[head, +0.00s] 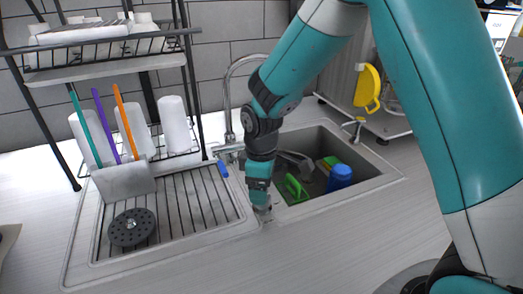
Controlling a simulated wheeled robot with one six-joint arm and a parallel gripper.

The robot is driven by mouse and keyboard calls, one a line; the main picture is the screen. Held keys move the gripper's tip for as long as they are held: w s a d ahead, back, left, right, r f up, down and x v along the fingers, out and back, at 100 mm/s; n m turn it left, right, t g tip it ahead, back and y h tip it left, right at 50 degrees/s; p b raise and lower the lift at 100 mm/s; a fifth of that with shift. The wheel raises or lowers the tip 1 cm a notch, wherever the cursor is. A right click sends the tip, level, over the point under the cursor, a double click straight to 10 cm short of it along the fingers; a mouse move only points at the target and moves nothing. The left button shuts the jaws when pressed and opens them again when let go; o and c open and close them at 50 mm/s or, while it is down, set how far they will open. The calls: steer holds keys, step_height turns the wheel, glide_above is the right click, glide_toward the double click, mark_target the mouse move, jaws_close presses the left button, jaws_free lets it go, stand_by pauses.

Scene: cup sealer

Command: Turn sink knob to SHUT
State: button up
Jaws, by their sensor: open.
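A chrome sink faucet (229,105) rises behind the sink, its spout arching right and passing behind my arm. A small blue piece (222,168) sits in front of the faucet base, left of my wrist; I cannot tell if it is the knob. No SHUT marking is readable. My arm hangs down over the divider and left edge of the basin (386,178). My wrist hides part of the faucet area.
A green item (294,187), a blue cup-like item (340,175) and a sponge (329,162) lie in the basin. A small metal tap (356,126) is at the back right.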

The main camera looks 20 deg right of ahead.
step_height(320, 180, up, 14)
steer(key=b, duration=0.1)
steer(key=shift+r, duration=0.15)
stand_by(0.3)
steer(key=s+a+m+y, duration=0.2)
steer(key=s, duration=0.9)
steer(key=s+a+m+y, duration=0.2)
steer(key=s, duration=0.9)
steer(key=shift+a+r, duration=0.25)
steer(key=shift+r, duration=0.1)
